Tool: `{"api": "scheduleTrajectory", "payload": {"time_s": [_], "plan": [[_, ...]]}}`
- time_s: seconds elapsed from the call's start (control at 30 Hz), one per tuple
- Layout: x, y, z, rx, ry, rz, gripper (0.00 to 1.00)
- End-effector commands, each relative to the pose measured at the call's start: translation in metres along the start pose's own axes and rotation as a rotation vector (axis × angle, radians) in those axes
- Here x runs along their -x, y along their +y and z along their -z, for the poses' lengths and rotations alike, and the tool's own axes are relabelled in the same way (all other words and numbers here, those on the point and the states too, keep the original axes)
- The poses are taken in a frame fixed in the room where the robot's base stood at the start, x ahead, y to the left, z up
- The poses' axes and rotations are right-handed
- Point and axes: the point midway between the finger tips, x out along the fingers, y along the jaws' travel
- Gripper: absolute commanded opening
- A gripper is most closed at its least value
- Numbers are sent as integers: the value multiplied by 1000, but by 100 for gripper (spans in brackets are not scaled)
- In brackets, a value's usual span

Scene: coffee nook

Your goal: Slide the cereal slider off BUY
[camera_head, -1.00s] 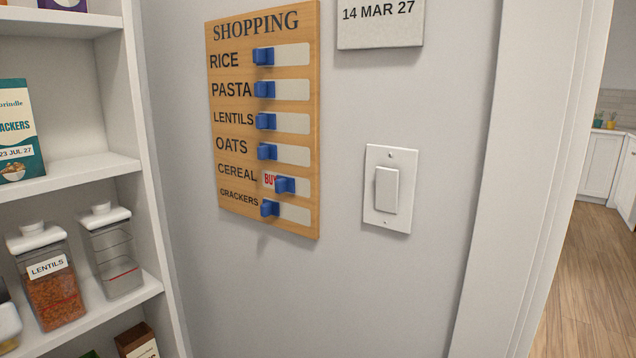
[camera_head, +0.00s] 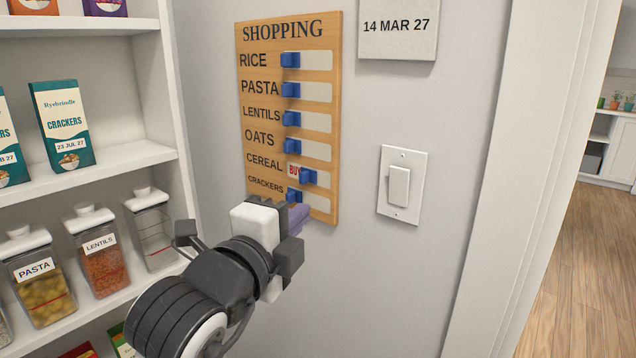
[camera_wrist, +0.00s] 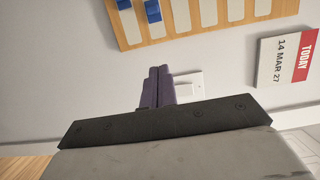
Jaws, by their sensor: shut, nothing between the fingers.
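My gripper (camera_head: 298,215) is just below the cereal row, in front of the board's lower edge by the crackers slider (camera_head: 294,195). Its purple fingers (camera_wrist: 156,88) are shut and empty. I cannot tell its exact distance from the board.
A light switch (camera_head: 400,185) is on the wall right of the board, and a date card (camera_head: 398,30) hangs above it. Shelves at left hold cracker boxes (camera_head: 62,125) and jars (camera_head: 98,250). A doorway opens at far right.

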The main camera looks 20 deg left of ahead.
Motion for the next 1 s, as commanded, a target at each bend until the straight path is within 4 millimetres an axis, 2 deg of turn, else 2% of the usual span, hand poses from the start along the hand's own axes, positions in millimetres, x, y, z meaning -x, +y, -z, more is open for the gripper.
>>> {"api": "scheduleTrajectory", "payload": {"time_s": [0.23,0.37,0.47,0.83,1.0], "plan": [[-1,0,0,2,-1,2,0],[-8,-2,0,4,1,2,0],[-23,-2,0,5,3,1,0],[-100,-4,0,6,2,1,0],[-106,-3,-26,7,-4,2,0]]}}
